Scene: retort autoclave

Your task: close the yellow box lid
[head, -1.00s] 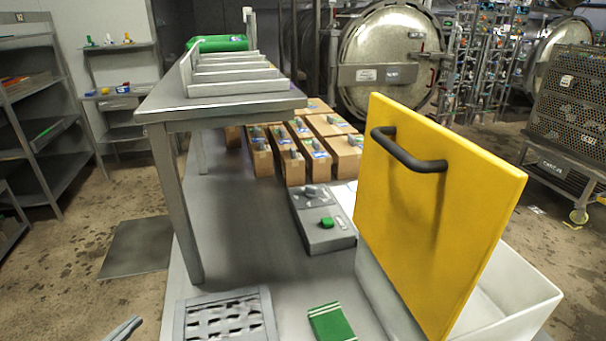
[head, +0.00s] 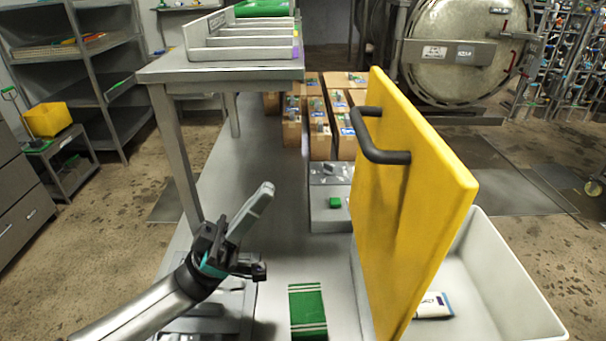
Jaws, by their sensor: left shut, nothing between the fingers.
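The yellow lid (head: 420,190) stands upright, open, along the left side of a white box (head: 510,275). A black bar handle (head: 378,140) sits on the lid's left face near its top. Inside the box, a small white and dark packet (head: 433,305) shows behind the lid; the lid hides the rest of the interior there. My left gripper (head: 264,192) is shut and empty, raised to the left of the lid and clearly apart from the handle, its fingers pointing up and right. My right gripper is not in view.
A green striped block (head: 308,312) lies on the grey surface left of the box. A grey device with a green button (head: 335,202) and cardboard boxes (head: 320,140) stand behind. A raised metal table (head: 220,68) is at back left.

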